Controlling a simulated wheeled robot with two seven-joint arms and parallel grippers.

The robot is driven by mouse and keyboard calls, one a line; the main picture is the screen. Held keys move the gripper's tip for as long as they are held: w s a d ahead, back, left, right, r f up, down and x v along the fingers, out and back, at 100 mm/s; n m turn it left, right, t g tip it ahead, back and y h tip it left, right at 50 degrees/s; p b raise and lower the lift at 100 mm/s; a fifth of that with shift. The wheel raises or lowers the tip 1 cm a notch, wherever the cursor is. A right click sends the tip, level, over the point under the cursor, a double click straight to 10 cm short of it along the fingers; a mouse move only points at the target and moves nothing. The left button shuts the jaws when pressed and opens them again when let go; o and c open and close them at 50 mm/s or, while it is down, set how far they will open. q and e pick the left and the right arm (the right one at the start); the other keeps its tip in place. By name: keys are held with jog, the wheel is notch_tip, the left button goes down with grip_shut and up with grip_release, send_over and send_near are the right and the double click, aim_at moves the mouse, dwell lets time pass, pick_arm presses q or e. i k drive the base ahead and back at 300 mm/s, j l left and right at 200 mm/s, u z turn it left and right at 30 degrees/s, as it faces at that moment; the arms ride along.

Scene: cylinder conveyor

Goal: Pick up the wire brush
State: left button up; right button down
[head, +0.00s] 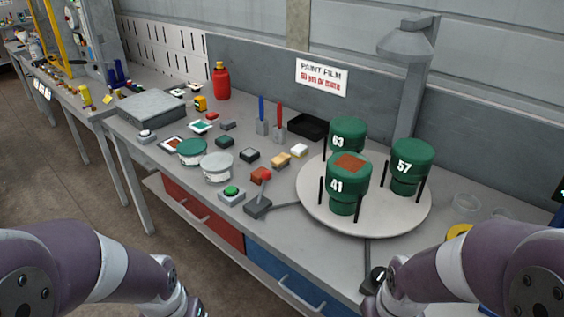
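I cannot surely tell which item is the wire brush. A small tan block (281,160) and a pale yellow-white block (299,150) lie on the grey workbench (330,250), left of the turntable; their bristles are too small to make out. Behind them a blue-handled tool (261,108) and a red-handled tool (279,114) stand upright in small grey holders; their lower ends are hidden. My two arms reach in at the bottom left and bottom right corners. Both grippers are outside the picture.
A round turntable (315,212) carries green cylinders 63 (347,134), 57 (411,165) and 41 (349,183). Nearby are a black tray (308,126), a lever box (258,207), a green button (231,191) and two round tins (216,167). A red bottle (221,82) stands at the back.

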aim_at(280, 161)
jog(key=j+z, duration=0.1)
jog(key=z, duration=0.35)
jog(key=i+j+z, duration=0.1)
jog(key=z, duration=0.35)
jog(key=j+z, duration=0.2)
jog(key=z, duration=0.25)
jog(key=j+z, duration=0.2)
jog(key=z, duration=0.25)
jog(key=j+z, duration=0.15)
jog(key=j, duration=0.25)
jog(key=k+j+z, duration=0.15)
jog(key=j, duration=0.2)
jog(key=j+z, duration=0.15)
jog(key=j, duration=0.25)
jog(key=k+j+z, duration=0.15)
jog(key=j, duration=0.2)
jog(key=k+j+z, duration=0.15)
jog(key=j, duration=0.2)
jog(key=k+j+z, duration=0.15)
jog(key=j, duration=0.2)
jog(key=i+j, duration=0.15)
jog(key=j, duration=0.2)
jog(key=i+j, duration=0.1)
jog(key=j, duration=0.25)
